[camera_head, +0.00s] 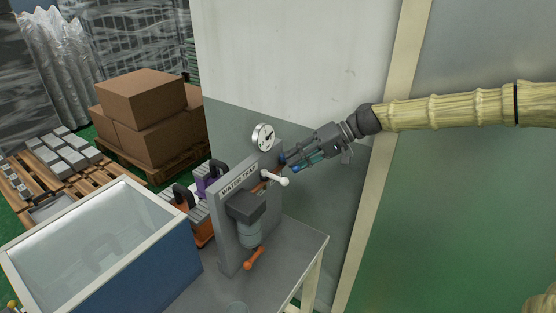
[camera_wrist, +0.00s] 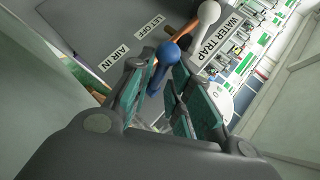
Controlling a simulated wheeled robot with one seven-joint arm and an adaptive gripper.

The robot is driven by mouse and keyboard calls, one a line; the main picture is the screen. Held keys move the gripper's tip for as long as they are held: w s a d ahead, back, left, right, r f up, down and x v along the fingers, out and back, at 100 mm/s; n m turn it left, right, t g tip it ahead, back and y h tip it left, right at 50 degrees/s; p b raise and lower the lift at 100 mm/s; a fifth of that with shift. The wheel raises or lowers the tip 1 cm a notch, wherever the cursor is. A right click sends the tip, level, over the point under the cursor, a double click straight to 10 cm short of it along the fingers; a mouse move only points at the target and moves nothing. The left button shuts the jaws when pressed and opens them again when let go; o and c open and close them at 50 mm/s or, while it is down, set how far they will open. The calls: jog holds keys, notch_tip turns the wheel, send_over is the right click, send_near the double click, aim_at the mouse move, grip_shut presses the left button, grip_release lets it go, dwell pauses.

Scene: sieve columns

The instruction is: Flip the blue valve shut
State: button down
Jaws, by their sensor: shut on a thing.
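The blue valve handle (camera_wrist: 168,54) has a rounded knob end and shows between my fingers in the wrist view, near the AIR IN label (camera_wrist: 112,63) on the grey panel. My gripper (camera_wrist: 167,88) is shut on this blue handle, with its teal pads on either side. In the head view my gripper (camera_head: 294,162) reaches in from the right to the upper right edge of the WATER TRAP panel (camera_head: 229,232). My fingers hide much of the blue handle there.
A white-knobbed handle (camera_head: 276,179) sits close below my gripper, by a copper-coloured pipe. An orange handle (camera_head: 255,258) hangs lower on the panel. A pressure gauge (camera_head: 263,136) is just above. A blue-walled bin (camera_head: 150,262) stands left; a pale post (camera_head: 385,160) stands right.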

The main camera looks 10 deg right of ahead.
jog(key=shift+d+f, duration=0.1)
dwell(0.5)
jog(key=c, duration=1.3)
grip_release()
jog(key=shift+w, duration=0.1)
jog(key=shift+r, duration=5.05)
